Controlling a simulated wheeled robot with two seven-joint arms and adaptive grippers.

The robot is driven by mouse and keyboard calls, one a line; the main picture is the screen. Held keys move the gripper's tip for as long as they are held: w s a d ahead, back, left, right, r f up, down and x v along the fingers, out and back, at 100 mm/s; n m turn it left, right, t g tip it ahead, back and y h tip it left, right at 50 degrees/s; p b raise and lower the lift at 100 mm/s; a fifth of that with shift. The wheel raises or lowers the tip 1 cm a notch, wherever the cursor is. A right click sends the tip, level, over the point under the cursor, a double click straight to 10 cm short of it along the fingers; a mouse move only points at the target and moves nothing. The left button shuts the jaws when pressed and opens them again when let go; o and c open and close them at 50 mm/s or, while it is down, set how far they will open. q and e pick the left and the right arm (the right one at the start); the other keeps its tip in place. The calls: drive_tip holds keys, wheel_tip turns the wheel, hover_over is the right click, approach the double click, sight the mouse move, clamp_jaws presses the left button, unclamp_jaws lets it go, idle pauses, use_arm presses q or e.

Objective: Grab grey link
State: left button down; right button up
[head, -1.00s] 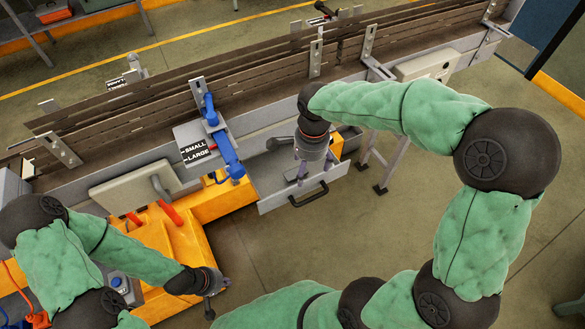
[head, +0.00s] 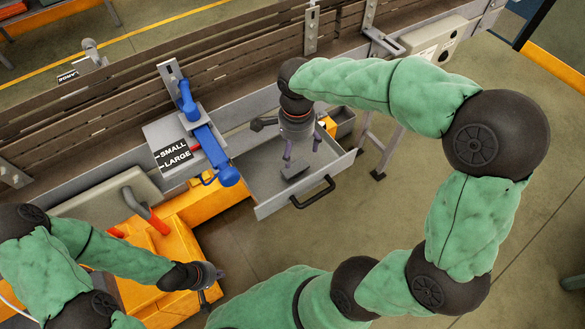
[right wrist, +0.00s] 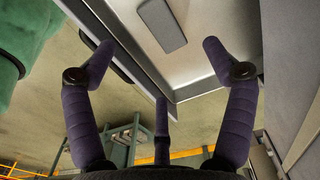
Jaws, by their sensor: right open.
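A flat grey link lies on the floor of the open grey drawer (head: 262,206). It shows in the right wrist view (right wrist: 162,25) as a dark grey rounded rectangle, and in the head view (head: 296,172) just below my right gripper. My right gripper (head: 301,155) is above the drawer, pointing down. In the right wrist view its fingers (right wrist: 166,57) are spread wide with nothing between them, and the link is beyond them, apart from the tips. My left gripper (head: 212,287) is low at the left, beside the orange base, away from the drawer; its jaw opening is unclear.
The drawer's walls and black front handle (head: 313,192) are close around my right gripper. A blue lever (head: 210,145) beside the SMALL/LARGE label (head: 174,156) stands left of the drawer. The brown slatted conveyor (head: 110,115) runs behind. Floor to the right is clear.

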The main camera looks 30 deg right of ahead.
drive_tip(key=b, duration=0.1)
hover_over(297, 170)
wheel_tip(297, 170, down, 5)
drive_tip(key=shift+a+f, duration=0.1)
drive_tip(key=shift+f, duration=0.05)
wheel_tip(297, 170, down, 5)
drive_tip(key=shift+b, duration=1.25)
drive_tip(key=c, duration=1.3)
